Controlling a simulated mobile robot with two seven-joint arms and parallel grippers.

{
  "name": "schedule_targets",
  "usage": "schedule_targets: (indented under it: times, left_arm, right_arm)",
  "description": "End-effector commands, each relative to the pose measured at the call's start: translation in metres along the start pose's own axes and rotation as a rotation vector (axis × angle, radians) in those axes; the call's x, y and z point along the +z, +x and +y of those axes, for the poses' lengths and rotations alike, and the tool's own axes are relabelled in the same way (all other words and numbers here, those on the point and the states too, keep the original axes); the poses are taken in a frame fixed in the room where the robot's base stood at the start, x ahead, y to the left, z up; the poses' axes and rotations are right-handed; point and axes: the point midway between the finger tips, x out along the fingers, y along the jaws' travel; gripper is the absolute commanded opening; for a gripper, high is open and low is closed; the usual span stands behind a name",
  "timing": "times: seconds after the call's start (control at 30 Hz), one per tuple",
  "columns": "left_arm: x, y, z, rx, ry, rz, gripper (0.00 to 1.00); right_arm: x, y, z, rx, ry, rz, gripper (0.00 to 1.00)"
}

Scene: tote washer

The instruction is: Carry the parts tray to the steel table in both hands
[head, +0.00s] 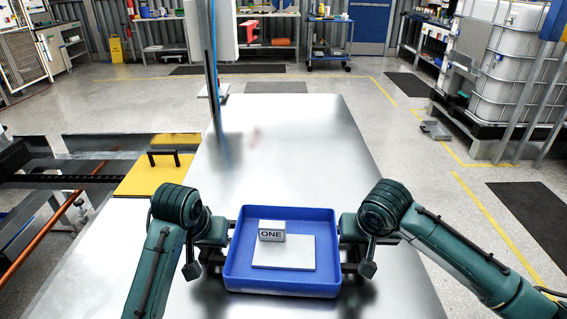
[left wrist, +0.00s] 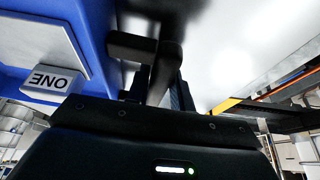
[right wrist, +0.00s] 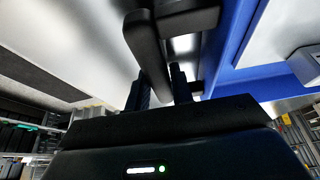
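The blue parts tray (head: 281,289) is level over the near end of the long steel table (head: 290,135); I cannot tell whether its bottom touches the top. In it are a pale flat plate (head: 290,256) and a small block marked ONE (head: 272,231). My left gripper (head: 222,250) is at the tray's left side, its fingers closed around a dark handle (left wrist: 165,70). My right gripper (head: 345,250) is at the right side, its fingers closed around the other dark handle (right wrist: 150,55). The fingertips are partly hidden.
The steel table is clear beyond the tray up to a post (head: 213,70). A yellow panel with a black handle (head: 160,172) lies left of the table. A caged white tank (head: 505,65) stands at the back right. Open floor lies to the right.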

Motion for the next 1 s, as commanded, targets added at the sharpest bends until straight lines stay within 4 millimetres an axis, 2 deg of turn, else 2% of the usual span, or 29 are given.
schedule_targets:
  times: [0.03,0.2,0.5,0.67,0.8,1.0]
  left_arm:
    - [-0.001,-0.002,0.000,0.000,0.000,0.000,0.27]
    - [-0.001,-0.002,0.000,0.000,0.000,0.000,0.41]
    - [-0.001,-0.004,0.000,0.001,0.000,0.001,0.42]
    - [-0.002,-0.024,0.000,0.002,0.000,0.006,0.42]
    - [-0.002,-0.056,0.000,0.002,0.000,0.007,0.42]
    - [0.012,-0.061,-0.003,-0.008,0.005,0.018,0.42]
  right_arm:
    - [-0.001,-0.002,0.000,0.000,0.000,0.000,0.27]
    - [-0.001,-0.002,0.000,0.000,0.000,0.000,0.41]
    - [-0.001,-0.002,0.000,-0.001,0.000,0.000,0.42]
    - [-0.001,-0.002,0.000,-0.001,0.000,0.000,0.42]
    - [-0.001,-0.002,0.000,-0.001,0.000,0.000,0.42]
    - [-0.001,-0.002,0.000,-0.001,-0.001,0.000,0.42]
